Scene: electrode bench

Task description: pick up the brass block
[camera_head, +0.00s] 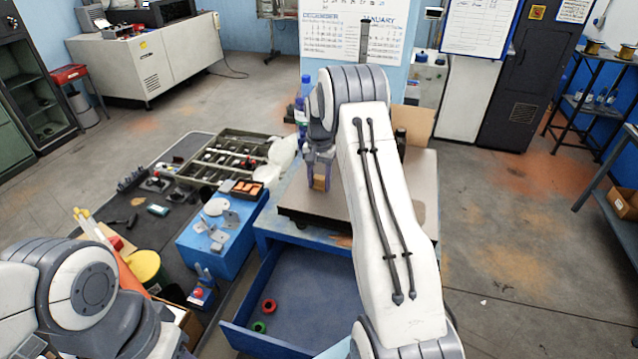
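The brass block (321,183) is a small tan-brown piece at the grey plate on the blue bench, in the middle of the head view. My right gripper (319,178) points down at it, with its purple-grey fingers on either side of the block. The block fills the gap between the fingertips. I cannot tell whether the block rests on the plate or is just above it. My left arm shows at the lower left, but its gripper is out of view.
The grey plate (296,205) lies on the bench, partly hidden by my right arm. Below it an open blue drawer (310,290) holds red and green rings. A blue box (205,245) with metal pieces and a compartment tray (190,171) stand to the left.

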